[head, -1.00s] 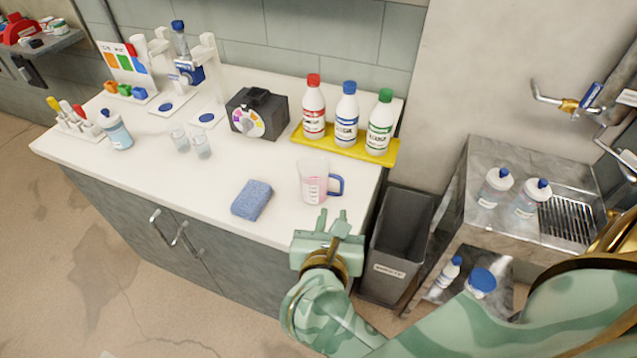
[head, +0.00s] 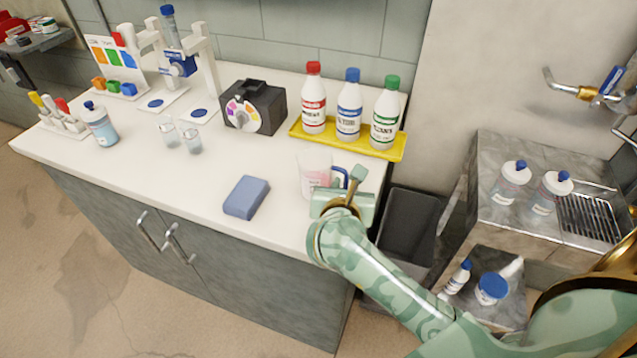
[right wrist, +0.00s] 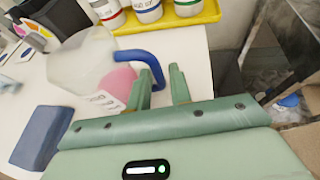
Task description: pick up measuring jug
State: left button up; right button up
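The measuring jug (head: 311,174) is clear, with pink liquid and a blue handle, and stands upright near the counter's front right edge. It fills the upper left of the right wrist view (right wrist: 88,62). My right gripper (head: 347,186) is at the jug's handle side and hides part of the jug in the head view. In the right wrist view its two fingers (right wrist: 160,88) are apart, with the lower end of the blue handle (right wrist: 152,62) seen between them. Whether they touch the handle I cannot tell. My left gripper is not in view.
A blue sponge (head: 246,197) lies left of the jug. A yellow tray (head: 395,152) with three capped bottles stands behind it. A black box with a colour dial (head: 254,107) is farther back. A grey bin (head: 405,235) stands right of the counter.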

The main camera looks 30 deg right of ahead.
jog(key=shift+w+d+f, duration=0.25)
jog(key=shift+w+d, duration=0.05)
jog(key=shift+w, duration=0.15)
jog(key=shift+s+r, duration=0.1)
jog(key=shift+r, duration=0.05)
jog(key=shift+c, duration=0.7)
grip_shut()
jog(key=shift+r, duration=0.1)
